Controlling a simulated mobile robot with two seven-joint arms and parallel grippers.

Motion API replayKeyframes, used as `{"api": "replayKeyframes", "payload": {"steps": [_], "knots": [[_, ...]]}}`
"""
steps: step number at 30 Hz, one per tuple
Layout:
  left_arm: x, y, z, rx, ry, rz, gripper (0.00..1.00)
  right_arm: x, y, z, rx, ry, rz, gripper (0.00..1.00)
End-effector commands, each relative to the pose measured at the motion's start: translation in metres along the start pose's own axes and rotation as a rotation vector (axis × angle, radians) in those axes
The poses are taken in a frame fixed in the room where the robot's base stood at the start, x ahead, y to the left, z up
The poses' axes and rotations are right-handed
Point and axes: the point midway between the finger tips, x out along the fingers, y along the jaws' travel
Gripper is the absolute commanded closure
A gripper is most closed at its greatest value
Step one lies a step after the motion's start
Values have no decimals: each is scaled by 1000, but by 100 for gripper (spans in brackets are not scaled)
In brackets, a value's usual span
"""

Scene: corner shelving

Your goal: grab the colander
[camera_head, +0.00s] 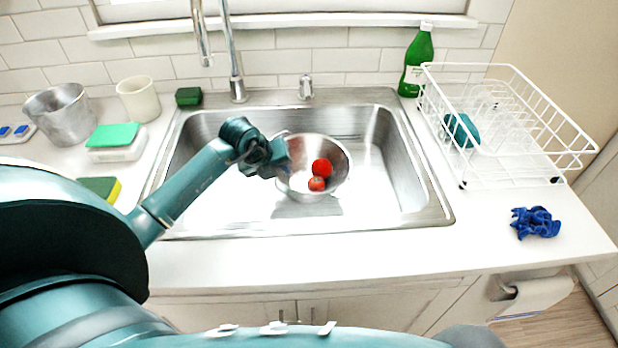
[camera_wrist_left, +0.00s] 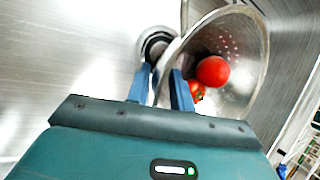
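The colander (camera_head: 297,183) is a shiny metal bowl in the sink, with two red tomatoes (camera_head: 319,170) in it. My left gripper (camera_head: 284,158) is at the colander's left rim in the head view. In the left wrist view the colander (camera_wrist_left: 246,62) shows its perforated inner wall and the tomatoes (camera_wrist_left: 212,71). The blue fingers of my left gripper (camera_wrist_left: 160,84) stand apart, one on each side of the near rim, with a gap between them. Whether either finger touches the rim is hard to tell. My right gripper is not in view.
The steel sink (camera_head: 400,190) surrounds the colander, with a tall faucet (camera_head: 236,75) behind. The drain (camera_wrist_left: 156,43) lies beside the colander. A white dish rack (camera_head: 510,185), green bottle (camera_head: 417,60) and blue cloth (camera_head: 535,222) are at right. A metal pot (camera_head: 62,115) and cup (camera_head: 138,99) stand left.

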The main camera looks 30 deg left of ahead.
Motion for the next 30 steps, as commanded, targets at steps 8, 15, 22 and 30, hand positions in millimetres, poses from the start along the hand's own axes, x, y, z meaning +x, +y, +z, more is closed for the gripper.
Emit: {"api": "replayKeyframes", "payload": {"steps": [8,15,22,30], "knots": [[0,0,0,0,0,0,100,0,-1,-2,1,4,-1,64],[0,0,0,0,0,1,100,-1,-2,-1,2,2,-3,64],[-1,0,1,-1,-2,-2,100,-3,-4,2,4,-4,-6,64],[-20,-9,10,2,-7,-5,100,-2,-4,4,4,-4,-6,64]]}}
